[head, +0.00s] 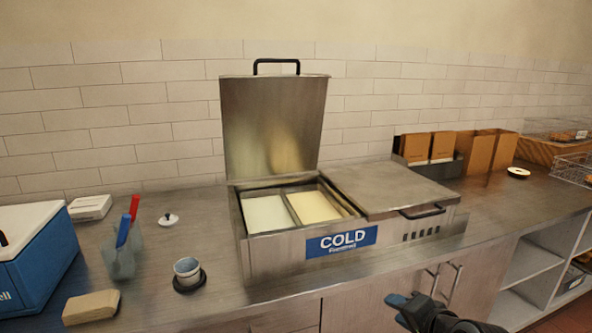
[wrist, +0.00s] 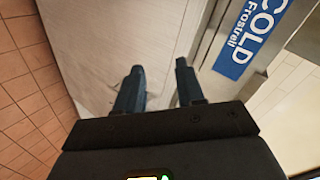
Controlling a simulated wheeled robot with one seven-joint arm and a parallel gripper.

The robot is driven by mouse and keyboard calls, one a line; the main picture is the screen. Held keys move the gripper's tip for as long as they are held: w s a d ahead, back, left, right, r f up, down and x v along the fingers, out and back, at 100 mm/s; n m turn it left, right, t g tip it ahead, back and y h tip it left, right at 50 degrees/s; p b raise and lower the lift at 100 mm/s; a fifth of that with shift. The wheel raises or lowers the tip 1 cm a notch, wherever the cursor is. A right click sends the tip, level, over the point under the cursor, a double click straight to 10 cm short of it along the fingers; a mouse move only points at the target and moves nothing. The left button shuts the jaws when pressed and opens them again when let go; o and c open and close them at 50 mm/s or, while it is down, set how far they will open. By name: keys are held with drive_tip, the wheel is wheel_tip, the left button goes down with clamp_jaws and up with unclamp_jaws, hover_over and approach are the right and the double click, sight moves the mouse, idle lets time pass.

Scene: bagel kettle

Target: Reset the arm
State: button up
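My gripper (head: 399,301) shows at the bottom right of the head view, in front of the counter and below the cold unit (head: 290,245). In the wrist view my gripper (wrist: 158,80) has its two dark fingers apart with nothing between them, so it is open and empty. The wrist view looks past the fingers at the pale cabinet front (wrist: 130,35), with the blue COLD label (wrist: 250,35) at the upper right. The cold unit's left lid (head: 272,125) stands open, showing two pans of pale contents. Its right lid (head: 390,187) is shut.
On the counter's left are a blue cooler (head: 40,260), a tan block (head: 91,307), a holder with red and blue handles (head: 122,262), and a small cup (head: 187,270). Brown boxes (head: 480,152) and a wire basket (head: 575,168) are at the right. Cabinet handles (head: 452,282) stick out near my gripper.

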drive_tip(key=s+f+n+t+h, duration=0.15)
drive_tip(key=s+f, duration=0.25)
drive_tip(key=s, duration=1)
drive_tip(key=s+f+n+h, duration=0.1)
drive_tip(key=s+f+n, duration=0.2)
drive_tip(key=s, duration=1)
drive_tip(key=s+r+n+t, duration=0.1)
drive_tip(key=s+r+n, duration=0.2)
drive_tip(key=s+r, duration=0.4)
drive_tip(key=s+r+n+t, duration=0.1)
drive_tip(key=s+r+n, duration=0.2)
drive_tip(key=s+r, duration=0.5)
drive_tip(key=f+v, duration=0.1)
drive_tip(key=v, duration=0.6)
drive_tip(key=shift+s+a+f, duration=0.25)
drive_tip(key=shift+s+a, duration=0.05)
drive_tip(key=shift+s, duration=0.3)
drive_tip(key=shift+h, duration=0.25)
